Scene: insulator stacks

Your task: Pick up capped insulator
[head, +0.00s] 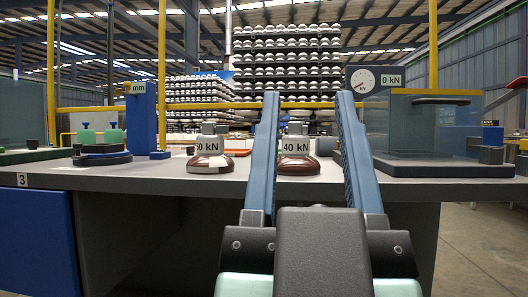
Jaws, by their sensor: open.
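Two brown capped insulators stand upright on the grey workbench (110,178). The left insulator (200,165) has a grey metal cap, a kN label partly cut off by its edge and a white patch on its brown disc. The right insulator (297,165) has a similar cap and a label reading 40 kN. My gripper (308,97) is open and empty, its two long blue fingers pointing forward. In the picture the right insulator shows between the fingers, apparently beyond them. The left insulator is just left of the left finger. I see no contact with either.
A clear-walled test box (428,125) on a dark base stands at the bench's right, beside a round gauge (364,80) and a 0 kN sign. A blue mm post (143,118) and round dark base (102,158) stand left. Stacked insulators (290,60) fill the background.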

